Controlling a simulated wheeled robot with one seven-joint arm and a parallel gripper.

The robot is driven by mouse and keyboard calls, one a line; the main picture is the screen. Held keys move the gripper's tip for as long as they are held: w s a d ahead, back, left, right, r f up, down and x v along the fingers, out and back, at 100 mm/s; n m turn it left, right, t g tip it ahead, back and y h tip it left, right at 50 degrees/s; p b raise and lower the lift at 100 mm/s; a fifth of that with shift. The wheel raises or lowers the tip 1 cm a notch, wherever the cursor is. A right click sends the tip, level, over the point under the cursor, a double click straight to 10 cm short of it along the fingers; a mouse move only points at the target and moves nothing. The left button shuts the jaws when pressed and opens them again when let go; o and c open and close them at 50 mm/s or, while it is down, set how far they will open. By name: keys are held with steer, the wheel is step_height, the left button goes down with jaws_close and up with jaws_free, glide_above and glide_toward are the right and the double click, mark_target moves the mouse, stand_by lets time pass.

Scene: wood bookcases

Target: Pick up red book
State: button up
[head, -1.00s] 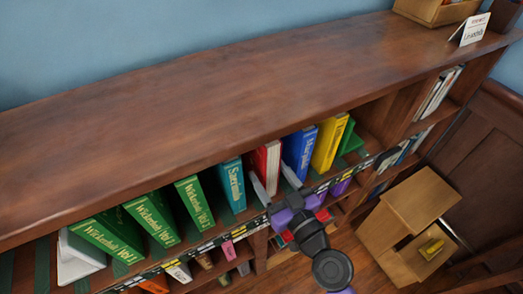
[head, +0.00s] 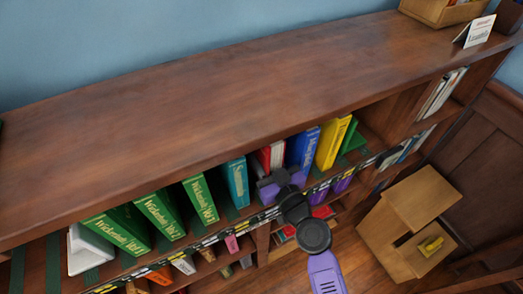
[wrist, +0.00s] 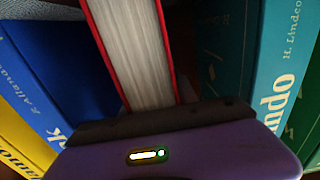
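The red book (head: 264,158), with white pages, stands on the upper shelf between a teal book (head: 236,182) and a blue book (head: 302,148). My gripper (head: 280,184) is at the shelf's front, right against or very near the red book, and covers its lower part in the head view. In the wrist view the red book (wrist: 139,48) stands straight in front of my purple and black gripper body. My fingers are hidden or too dark to make out, so I cannot tell whether they press on the book.
Several green books (head: 159,214) stand to the left, and a yellow book (head: 327,146) to the right. The wooden bookcase top (head: 180,120) overhangs the shelf. A wooden step stool (head: 420,200) stands on the floor at right.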

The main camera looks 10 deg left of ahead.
jaws_close()
stand_by(0.5)
stand_by(0.4)
steer(key=shift+r, duration=0.15)
